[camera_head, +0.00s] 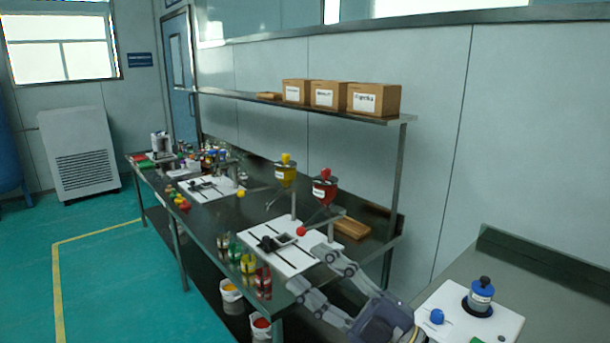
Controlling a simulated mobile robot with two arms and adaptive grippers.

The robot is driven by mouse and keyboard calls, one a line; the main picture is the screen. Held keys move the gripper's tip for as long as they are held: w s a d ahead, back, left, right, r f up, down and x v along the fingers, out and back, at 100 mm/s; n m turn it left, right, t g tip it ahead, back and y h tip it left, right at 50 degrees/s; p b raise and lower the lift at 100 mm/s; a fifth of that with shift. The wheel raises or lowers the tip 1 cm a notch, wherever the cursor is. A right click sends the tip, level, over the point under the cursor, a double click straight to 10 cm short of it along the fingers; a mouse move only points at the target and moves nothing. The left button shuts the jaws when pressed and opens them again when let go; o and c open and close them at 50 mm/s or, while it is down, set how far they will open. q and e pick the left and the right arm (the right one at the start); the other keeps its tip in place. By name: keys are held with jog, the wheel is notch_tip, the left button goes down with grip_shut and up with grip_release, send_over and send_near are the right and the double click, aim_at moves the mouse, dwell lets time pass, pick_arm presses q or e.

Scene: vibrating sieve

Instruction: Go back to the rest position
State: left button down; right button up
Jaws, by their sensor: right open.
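My right gripper (312,268) reaches in from the bottom of the view, its two grey fingers spread apart with nothing between them. It is at the front right end of the dark bench (215,228), near a white board (280,262) with a black clamp on it. I cannot tell whether a finger touches the board. My left gripper is not in view.
Red and yellow hoppers (324,188) stand over the boards. Several jars (248,264) line the bench's front edge. Boxes (374,98) sit on the shelf above. A blue-lidded container (481,293) stands on a white plate at right.

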jog(key=w+d+f+m+t+h, duration=0.2)
jog(key=d+f+m+t+h, duration=0.4)
jog(key=d+f+m+h, duration=1.1)
jog(key=s+d+f+m+g+h, duration=0.2)
jog(key=s+f+m+g+h, duration=0.1)
jog(key=s+f+m+g, duration=0.4)
jog(key=s+f+n+g, duration=0.1)
jog(key=s+f+g, duration=0.3)
jog(key=s+f, duration=0.45)
jog(key=s+f+n+g, duration=0.1)
jog(key=s+f+g, duration=0.3)
jog(key=s, duration=0.8)
notch_tip(320, 180, down, 28)
jog(key=s, duration=0.1)
jog(key=s+d+f+g, duration=0.2)
jog(key=s+f, duration=1.3)
jog(key=s, duration=0.2)
jog(key=shift+d+y, duration=0.25)
jog(key=shift+y, duration=0.05)
